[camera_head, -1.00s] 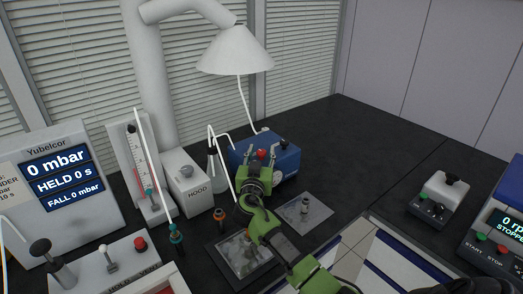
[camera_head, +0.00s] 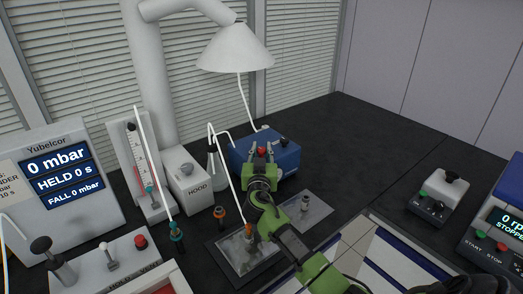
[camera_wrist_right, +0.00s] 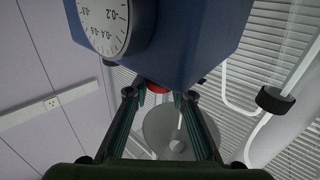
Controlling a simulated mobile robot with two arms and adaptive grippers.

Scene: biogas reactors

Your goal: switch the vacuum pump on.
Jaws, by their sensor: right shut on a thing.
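In the right wrist view the pump (camera_wrist_right: 185,40) hangs at the top with a round dial gauge (camera_wrist_right: 104,22). The red knob (camera_wrist_right: 156,88) shows between the fingers (camera_wrist_right: 160,95); the exact contact is partly hidden. My left gripper is out of view.
A flask (camera_head: 216,163) with white tubing stands just left of the pump. The hood box (camera_head: 188,182), flow meter (camera_head: 141,172) and pressure display (camera_head: 66,190) are further left.

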